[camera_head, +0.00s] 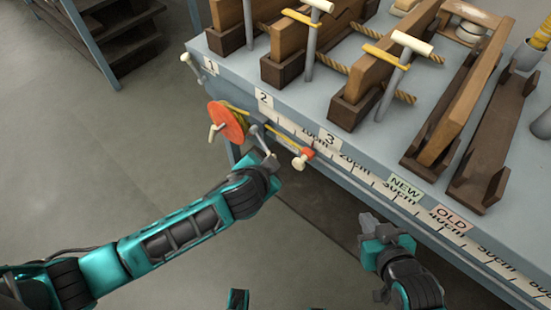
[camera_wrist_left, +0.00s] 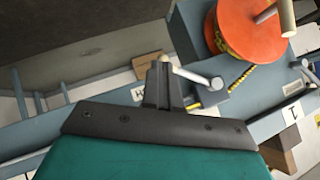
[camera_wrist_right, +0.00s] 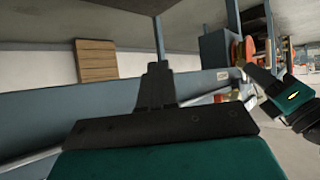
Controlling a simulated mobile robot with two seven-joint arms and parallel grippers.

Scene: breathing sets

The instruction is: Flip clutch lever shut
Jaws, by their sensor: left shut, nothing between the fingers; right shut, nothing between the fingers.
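A grey lever (camera_head: 261,141) with a pale end sits on the bench's front face, right of an orange drum with a crank. I take it for the clutch lever. In the left wrist view the lever (camera_wrist_left: 195,77) slants up left to its pale knob, right at my fingertips. My left gripper (camera_head: 265,160) is shut and empty beside the knob; I cannot tell whether they touch. The orange drum (camera_head: 227,121) also shows in the left wrist view (camera_wrist_left: 250,28). My right gripper (camera_head: 366,222) is shut and empty, low before the bench front, apart from the lever.
An orange-red part with a pale knob (camera_head: 300,162) juts from the bench front, right of the lever. The bench (camera_head: 212,52) carries several wooden frames with ropes and pale handles. A scale strip (camera_head: 366,176) runs along its front edge. Floor (camera_head: 130,150) on the left is open.

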